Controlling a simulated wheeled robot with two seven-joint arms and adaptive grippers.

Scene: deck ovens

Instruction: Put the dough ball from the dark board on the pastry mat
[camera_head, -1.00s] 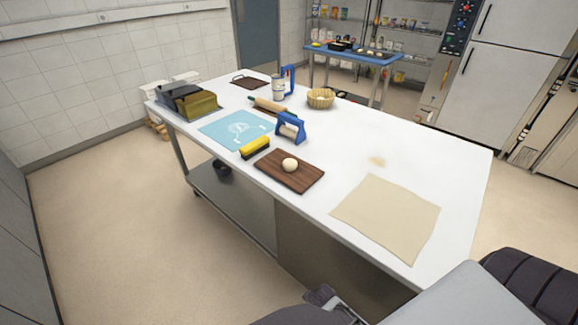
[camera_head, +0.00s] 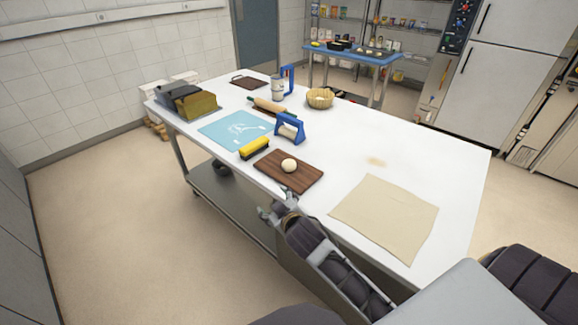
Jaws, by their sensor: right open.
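The pale round dough ball (camera_head: 289,165) sits on the dark wooden board (camera_head: 302,180) near the front edge of the white table. The light-blue pastry mat (camera_head: 222,128) with white markings lies flat, further back and left of the board. My right gripper (camera_head: 276,206) is open and empty, just in front of the board at the table's near edge, apart from the dough ball. My left gripper is not in view.
A yellow-and-black brush (camera_head: 254,148) and a blue-handled tool (camera_head: 291,127) stand between board and mat. A rolling pin (camera_head: 268,106) lies behind the mat. A beige cloth (camera_head: 388,215) lies at right. A basket (camera_head: 319,98) stands further back. The table's right middle is mostly clear.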

